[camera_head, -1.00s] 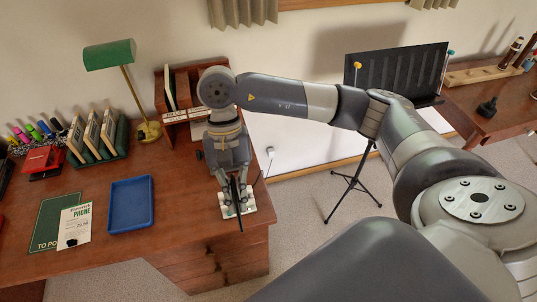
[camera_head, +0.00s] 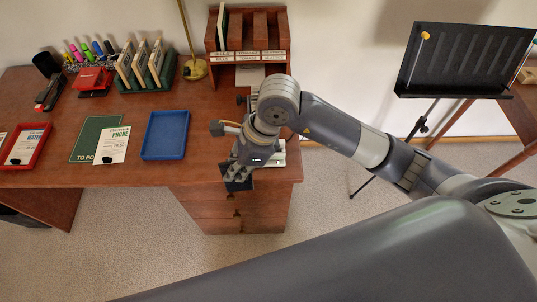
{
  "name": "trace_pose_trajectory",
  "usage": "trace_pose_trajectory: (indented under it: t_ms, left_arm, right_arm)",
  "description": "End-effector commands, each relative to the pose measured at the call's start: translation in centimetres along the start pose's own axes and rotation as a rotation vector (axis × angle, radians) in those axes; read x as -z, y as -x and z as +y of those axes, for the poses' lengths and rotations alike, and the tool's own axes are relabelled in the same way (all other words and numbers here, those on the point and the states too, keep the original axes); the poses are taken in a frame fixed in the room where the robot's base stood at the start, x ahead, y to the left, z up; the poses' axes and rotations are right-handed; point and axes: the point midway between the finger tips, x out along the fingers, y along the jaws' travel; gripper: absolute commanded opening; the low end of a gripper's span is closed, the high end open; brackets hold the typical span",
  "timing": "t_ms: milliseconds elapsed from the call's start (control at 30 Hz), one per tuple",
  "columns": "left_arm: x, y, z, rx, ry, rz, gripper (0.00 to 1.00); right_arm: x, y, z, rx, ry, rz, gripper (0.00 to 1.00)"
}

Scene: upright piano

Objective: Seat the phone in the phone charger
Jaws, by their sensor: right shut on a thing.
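My right gripper (camera_head: 238,177) is shut at the front right of the desk, its fingers pointing down and toward the front edge. A dark flat piece at its tips looks like the phone (camera_head: 238,186), but it is small and blends with the dark fingers. The white base of what looks like the phone charger (camera_head: 280,158) shows just right of the gripper, partly hidden by my wrist. I cannot tell whether the phone touches the charger. My left gripper is not in view.
A blue tray (camera_head: 165,136) and a green folder with a phone leaflet (camera_head: 113,144) lie left of the gripper. A wooden organizer (camera_head: 249,35) stands behind. The front desk edge is close to the gripper. A music stand (camera_head: 465,60) is at the right.

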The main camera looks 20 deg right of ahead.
Motion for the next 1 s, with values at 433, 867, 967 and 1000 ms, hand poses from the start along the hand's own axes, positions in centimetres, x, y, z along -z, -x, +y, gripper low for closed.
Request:
trace_pose_trajectory:
  t_ms: [433, 867, 967, 1000]
  left_arm:
    - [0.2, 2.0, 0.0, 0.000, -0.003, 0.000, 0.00]
    - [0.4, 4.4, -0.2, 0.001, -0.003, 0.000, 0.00]
    - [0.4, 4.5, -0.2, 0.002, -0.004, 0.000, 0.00]
    - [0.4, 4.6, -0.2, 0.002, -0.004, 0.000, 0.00]
  right_arm:
    - [2.9, 0.9, -4.9, 0.036, -0.097, 0.005, 0.00]
    - [7.8, 1.8, -12.0, 0.034, -0.088, 0.002, 0.00]
    - [8.2, 1.8, -12.5, 0.035, -0.088, 0.002, 0.00]
    - [8.3, 1.9, -12.7, 0.035, -0.088, 0.002, 0.00]
